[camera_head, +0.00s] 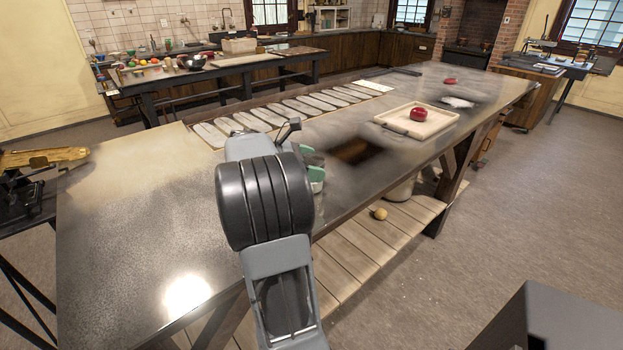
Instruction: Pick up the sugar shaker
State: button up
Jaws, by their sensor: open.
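My arm reaches over the dark worktable (140,235) and hides much of its own end. My gripper (312,162) shows only in part, as green pieces just right of the arm's dark joint; it is open. A small pale, silvery thing (316,187) shows right below the green pieces, at the table's near edge. It may be the sugar shaker, but it is mostly hidden and I cannot be sure. I cannot tell whether the gripper touches it.
A wooden tray (446,128) with a red lump (418,114) lies to the right on the table. A row of pale slats (290,108) lies along the back. A lower shelf (355,252) holds a small tan ball (380,214). The table's left front is clear.

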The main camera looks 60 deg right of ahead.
jog(key=shift+c, duration=0.3)
jog(key=c, duration=1)
